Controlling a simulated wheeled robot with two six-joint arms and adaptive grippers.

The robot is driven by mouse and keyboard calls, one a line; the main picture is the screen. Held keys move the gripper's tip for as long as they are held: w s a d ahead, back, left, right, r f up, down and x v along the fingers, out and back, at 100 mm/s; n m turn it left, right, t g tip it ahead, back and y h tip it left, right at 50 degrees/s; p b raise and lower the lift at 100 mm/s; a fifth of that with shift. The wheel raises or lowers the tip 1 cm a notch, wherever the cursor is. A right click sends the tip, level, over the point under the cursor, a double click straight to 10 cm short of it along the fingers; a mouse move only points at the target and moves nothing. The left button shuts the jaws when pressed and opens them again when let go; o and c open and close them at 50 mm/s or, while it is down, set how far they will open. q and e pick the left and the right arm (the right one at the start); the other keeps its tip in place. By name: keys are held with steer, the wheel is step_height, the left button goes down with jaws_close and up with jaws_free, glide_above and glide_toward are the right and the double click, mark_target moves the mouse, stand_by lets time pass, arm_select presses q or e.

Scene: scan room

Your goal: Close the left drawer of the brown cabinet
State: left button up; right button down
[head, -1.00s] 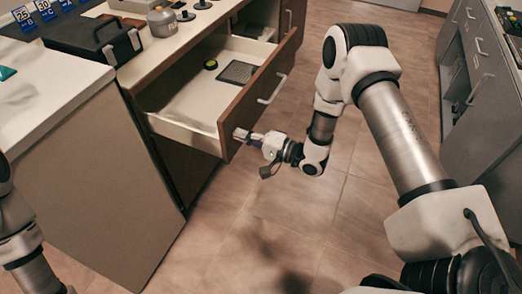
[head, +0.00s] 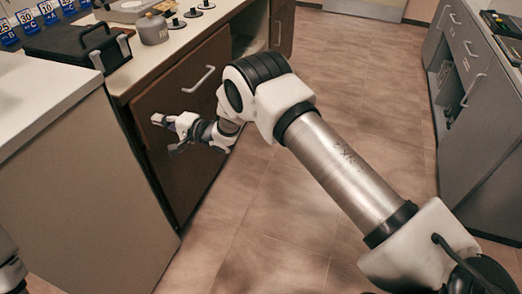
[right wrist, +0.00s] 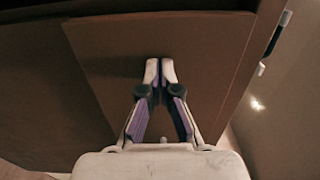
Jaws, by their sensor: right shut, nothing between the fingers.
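The left drawer of the brown cabinet shows its brown front (head: 185,88) with a pale bar handle (head: 198,80), under the counter edge. Its inside is hidden; the front looks level or nearly level with the cabinet face, and I cannot tell if a thin gap remains. My right gripper (head: 166,121) is at the left part of this front, shut and empty. In the right wrist view, the closed fingertips (right wrist: 160,70) point at the brown panel (right wrist: 210,55) and seem to touch it. My left gripper is out of view.
Farther right, another part of the cabinet (head: 283,25) looks open. A grey cabinet (head: 480,110) stands at the right; tiled floor (head: 290,210) lies clear between.

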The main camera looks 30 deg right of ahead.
steer(key=x, duration=0.2)
steer(key=shift+w+a, duration=0.25)
steer(key=shift+w, duration=0.05)
steer(key=shift+w+r+b, duration=0.1)
steer(key=shift+r+b, duration=0.1)
steer(key=shift+b, duration=0.1)
steer(key=shift+r, duration=0.2)
